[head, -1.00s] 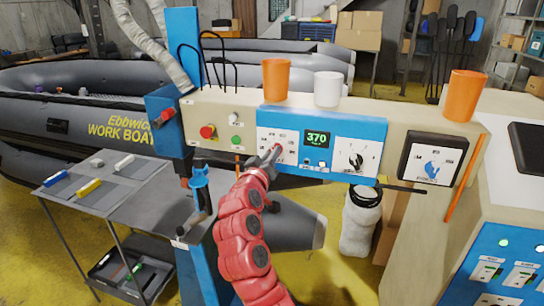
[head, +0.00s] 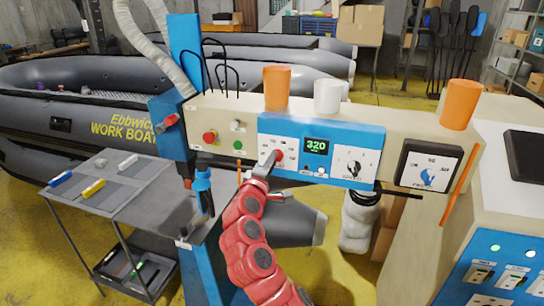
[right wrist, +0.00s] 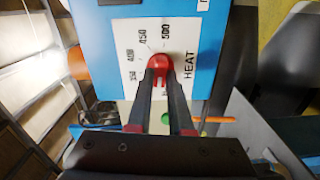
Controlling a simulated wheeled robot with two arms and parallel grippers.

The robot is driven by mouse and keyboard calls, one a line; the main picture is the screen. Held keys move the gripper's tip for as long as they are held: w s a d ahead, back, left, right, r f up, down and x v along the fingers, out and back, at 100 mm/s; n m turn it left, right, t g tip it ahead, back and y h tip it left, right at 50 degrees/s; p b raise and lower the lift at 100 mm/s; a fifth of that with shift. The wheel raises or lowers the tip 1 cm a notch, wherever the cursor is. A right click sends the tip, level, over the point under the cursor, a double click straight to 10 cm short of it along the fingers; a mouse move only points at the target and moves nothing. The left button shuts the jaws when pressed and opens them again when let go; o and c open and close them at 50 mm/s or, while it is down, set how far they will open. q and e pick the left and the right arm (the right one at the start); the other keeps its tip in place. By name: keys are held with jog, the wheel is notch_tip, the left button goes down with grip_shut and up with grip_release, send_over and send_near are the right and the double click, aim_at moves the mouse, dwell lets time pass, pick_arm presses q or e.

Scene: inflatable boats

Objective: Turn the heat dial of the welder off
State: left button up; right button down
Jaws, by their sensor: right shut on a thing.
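The welder's control beam carries a blue panel (head: 335,128) with a white heat scale. A small red heat dial (head: 278,155) sits on that scale, partly hidden by my right gripper (head: 266,165). The display (head: 317,146) reads 320 in green. In the right wrist view, the red dial (right wrist: 160,64) is between the fingertips of my right gripper (right wrist: 160,76), which is shut on it. The scale around it shows 350, 400, 450 and 500 beside the word HEAT; the lower marks are hidden by the fingers. My left gripper is not in view.
A speed dial (head: 352,167) sits right of the display, and a black-framed blue dial (head: 430,174) farther right. Orange and white cups stand on the beam. A red button (head: 210,137) is to the left. A grey side table (head: 125,205) stands at the left.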

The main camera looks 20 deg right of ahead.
jog(key=shift+n+p, duration=0.95)
jog(key=shift+n, duration=0.55)
jog(key=c, duration=0.8)
grip_release()
jog(key=shift+a, duration=0.1)
jog(key=b+v, duration=0.6)
jog(key=v, duration=1.1)
jog(key=shift+s+a+f, duration=0.1)
jog(key=shift+s+a, duration=0.05)
